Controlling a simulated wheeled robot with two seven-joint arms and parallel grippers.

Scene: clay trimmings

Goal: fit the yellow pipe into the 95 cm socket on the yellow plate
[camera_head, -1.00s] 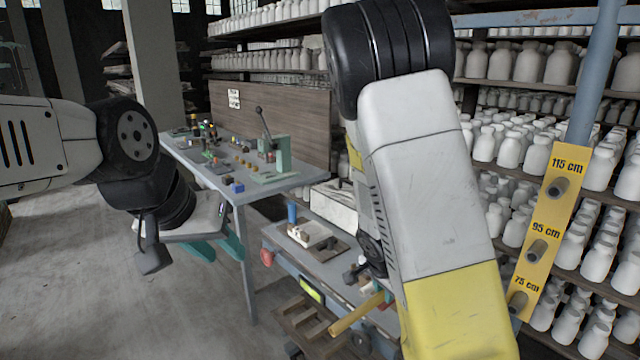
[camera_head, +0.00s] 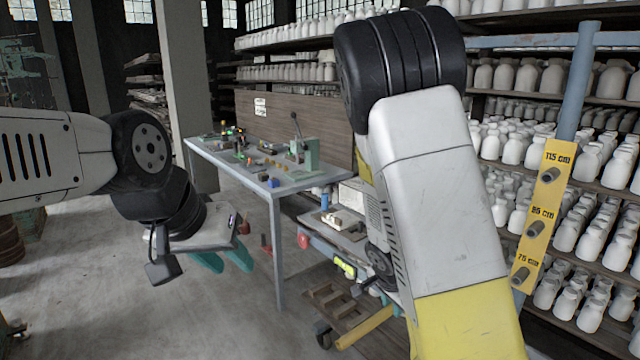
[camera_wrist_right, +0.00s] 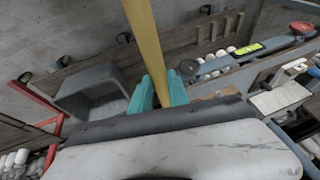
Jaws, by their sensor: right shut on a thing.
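The yellow plate (camera_head: 529,252) is fixed to a blue post at the right of the head view. It carries three grey sockets marked 115, 95 and 75 cm from top to bottom; the 95 cm socket (camera_head: 536,229) is the middle one and looks empty. My right gripper (camera_wrist_right: 160,92) is shut on the yellow pipe (camera_wrist_right: 147,45), between its teal fingers. In the head view, part of the pipe (camera_head: 364,328) shows left of my right forearm, which hides the gripper and the rest. The pipe is well apart from the plate. My left gripper (camera_head: 228,264) is open and empty.
A workbench (camera_head: 225,160) with small parts and a green press stands at centre left. Shelves of white jars stand behind the plate.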

